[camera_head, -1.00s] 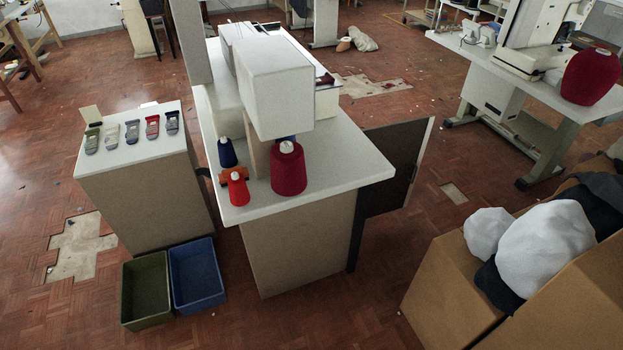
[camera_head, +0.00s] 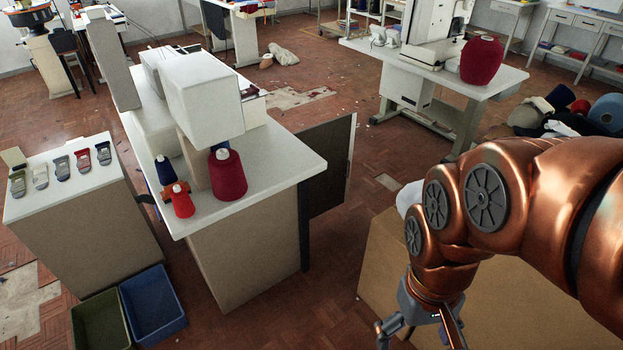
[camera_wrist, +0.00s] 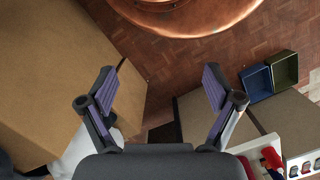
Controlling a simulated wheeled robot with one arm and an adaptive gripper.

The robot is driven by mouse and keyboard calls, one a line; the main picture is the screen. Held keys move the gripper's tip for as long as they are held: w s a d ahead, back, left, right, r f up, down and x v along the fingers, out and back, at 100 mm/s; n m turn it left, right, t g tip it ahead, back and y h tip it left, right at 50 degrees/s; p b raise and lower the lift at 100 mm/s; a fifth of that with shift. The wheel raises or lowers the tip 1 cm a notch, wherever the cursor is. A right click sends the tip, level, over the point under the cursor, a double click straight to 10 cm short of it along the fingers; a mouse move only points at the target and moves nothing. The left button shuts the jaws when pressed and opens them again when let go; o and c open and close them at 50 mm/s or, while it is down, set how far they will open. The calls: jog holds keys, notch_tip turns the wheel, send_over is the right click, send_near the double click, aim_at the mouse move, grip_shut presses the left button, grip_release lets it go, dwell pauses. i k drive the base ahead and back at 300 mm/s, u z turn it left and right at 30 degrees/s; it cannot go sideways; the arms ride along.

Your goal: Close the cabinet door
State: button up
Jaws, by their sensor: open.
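The cabinet door (camera_head: 335,160) is a dark panel with a pale edge, standing open at the right side of the white-topped cabinet (camera_head: 245,250). It swings out from the cabinet's side, clear of the floor objects. My gripper (camera_head: 418,335) is at the bottom of the head view, right of and nearer than the door, apart from it. In the wrist view my gripper (camera_wrist: 158,82) has its two purple-padded fingers spread wide with nothing between them. The door cannot be made out clearly in the wrist view.
A large cardboard box (camera_head: 378,265) stands close to my gripper; it also fills the left of the wrist view (camera_wrist: 50,65). Green (camera_head: 100,325) and blue (camera_head: 152,305) bins sit left of the cabinet. Red cone yarn (camera_head: 228,178) stands on its top. Floor between door and box is clear.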

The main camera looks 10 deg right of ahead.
aim_at(333, 140)
jog(key=u, duration=0.1)
jog(key=i, duration=1.75)
jog(key=u, duration=0.25)
